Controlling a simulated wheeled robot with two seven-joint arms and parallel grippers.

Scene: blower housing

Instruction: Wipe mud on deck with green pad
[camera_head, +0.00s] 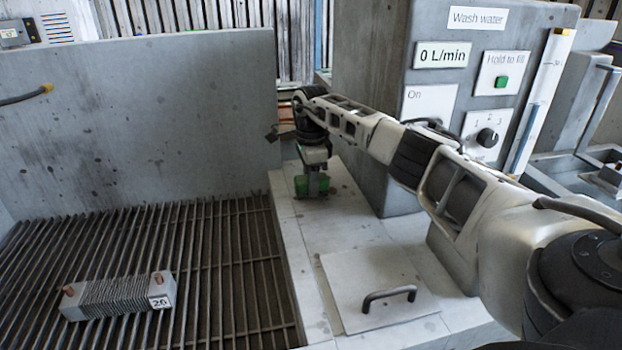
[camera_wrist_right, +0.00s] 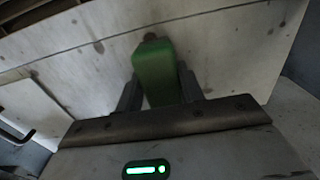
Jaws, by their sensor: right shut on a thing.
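The green pad (camera_head: 311,186) is at the far end of the pale deck (camera_head: 345,236) in the head view. My right gripper (camera_head: 313,186) points down and is shut on the pad. In the right wrist view the green pad (camera_wrist_right: 157,72) sits between the two dark fingers of my right gripper (camera_wrist_right: 158,88). A small brown mud spot (camera_wrist_right: 150,37) shows on the deck just past the pad's far end. I cannot tell for sure whether the pad touches the deck. My left gripper is not in view.
A flat hatch with a handle (camera_head: 389,297) lies on the near deck. The wash water cabinet (camera_head: 398,60) stands right of the deck. A slatted grate (camera_head: 235,285) lies left, with a finned block marked 26 (camera_head: 118,297) on it. A concrete wall (camera_head: 140,130) stands behind.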

